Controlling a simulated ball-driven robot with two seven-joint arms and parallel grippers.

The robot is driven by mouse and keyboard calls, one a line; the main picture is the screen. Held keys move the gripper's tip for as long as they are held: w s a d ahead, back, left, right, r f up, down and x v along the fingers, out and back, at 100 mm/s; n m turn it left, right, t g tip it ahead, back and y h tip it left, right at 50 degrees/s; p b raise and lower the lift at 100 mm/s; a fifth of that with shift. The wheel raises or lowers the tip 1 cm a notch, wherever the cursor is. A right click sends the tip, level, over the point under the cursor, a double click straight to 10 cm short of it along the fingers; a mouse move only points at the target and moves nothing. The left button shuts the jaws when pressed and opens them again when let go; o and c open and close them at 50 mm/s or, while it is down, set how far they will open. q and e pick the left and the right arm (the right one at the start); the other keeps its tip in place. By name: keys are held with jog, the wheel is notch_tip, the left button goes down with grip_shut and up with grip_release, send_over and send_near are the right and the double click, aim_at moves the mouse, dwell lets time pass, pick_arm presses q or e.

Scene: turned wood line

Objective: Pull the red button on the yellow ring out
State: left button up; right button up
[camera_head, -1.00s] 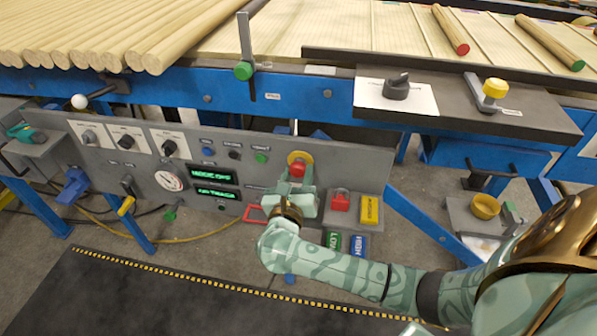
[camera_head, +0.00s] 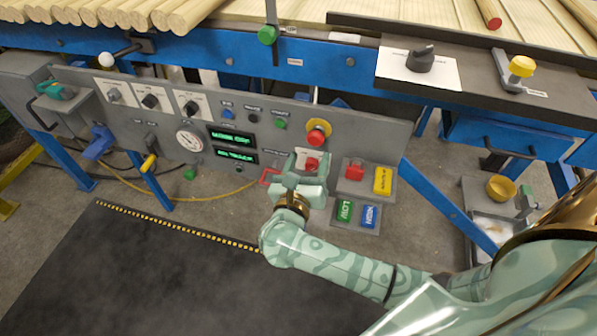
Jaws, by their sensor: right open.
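The red button (camera_head: 316,136) sits on its yellow ring (camera_head: 319,126) on the right part of the grey control panel (camera_head: 270,151). It is uncovered in the head view. My right gripper (camera_head: 308,166) is open below the button, apart from it. A second red part (camera_head: 312,164) on a white plate shows between its fingers; I cannot tell whether they touch it. My left gripper is not in view.
A grey box with a red button (camera_head: 354,171) and a yellow button (camera_head: 382,180) is right of my gripper. Green (camera_head: 344,211) and blue (camera_head: 368,216) buttons are below it. Panel knobs (camera_head: 151,102), a gauge (camera_head: 189,140) and green displays (camera_head: 231,137) lie left.

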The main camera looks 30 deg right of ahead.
jog(key=p+v, duration=0.1)
jog(key=v, duration=1)
